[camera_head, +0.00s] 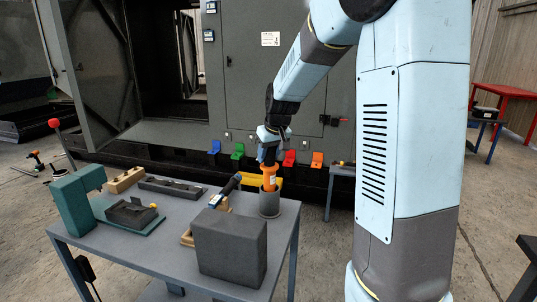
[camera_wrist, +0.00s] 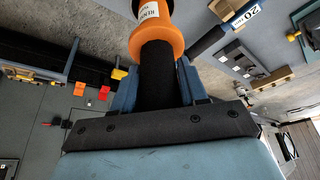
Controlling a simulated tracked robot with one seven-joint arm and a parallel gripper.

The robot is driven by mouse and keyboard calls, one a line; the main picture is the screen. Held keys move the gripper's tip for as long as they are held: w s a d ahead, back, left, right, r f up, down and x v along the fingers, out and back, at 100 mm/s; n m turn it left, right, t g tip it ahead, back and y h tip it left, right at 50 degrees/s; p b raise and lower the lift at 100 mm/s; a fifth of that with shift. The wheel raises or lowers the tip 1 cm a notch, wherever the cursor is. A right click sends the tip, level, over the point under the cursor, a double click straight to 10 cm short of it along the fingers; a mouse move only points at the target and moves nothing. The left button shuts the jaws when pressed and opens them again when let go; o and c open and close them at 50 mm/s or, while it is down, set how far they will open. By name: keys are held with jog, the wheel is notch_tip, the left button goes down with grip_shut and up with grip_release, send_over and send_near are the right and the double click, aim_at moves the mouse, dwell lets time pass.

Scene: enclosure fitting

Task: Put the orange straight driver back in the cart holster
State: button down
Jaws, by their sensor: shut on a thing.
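The orange straight driver (camera_head: 269,180) is upright in the head view, over the cart's right back corner. My gripper (camera_head: 268,154) is shut on it from above. In the wrist view the blue fingers of my gripper (camera_wrist: 156,85) lie on both sides of the driver's black grip, below its orange collar (camera_wrist: 158,42). The cart holster, a dark grey round cup (camera_head: 269,206), stands on the cart directly below the driver. The driver's lower end is at the cup's mouth; how far inside it reaches is hidden.
The grey cart top (camera_head: 175,238) carries a dark grey block (camera_head: 230,248) close in front of the cup. A dark-handled tool (camera_head: 230,185) leans left of the cup. A teal tool stand (camera_head: 75,208) is far left. A grey enclosure (camera_head: 265,75) stands behind.

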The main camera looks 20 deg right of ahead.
jog(key=c, duration=0.5)
grip_release()
jog(key=v, duration=1.2)
jog(key=s, duration=0.9)
jog(key=s+f+m, duration=0.1)
jog(key=s, duration=0.9)
jog(key=s+a+f+m+t+h, duration=0.1)
jog(key=s, duration=0.9)
jog(key=shift+f, duration=0.1)
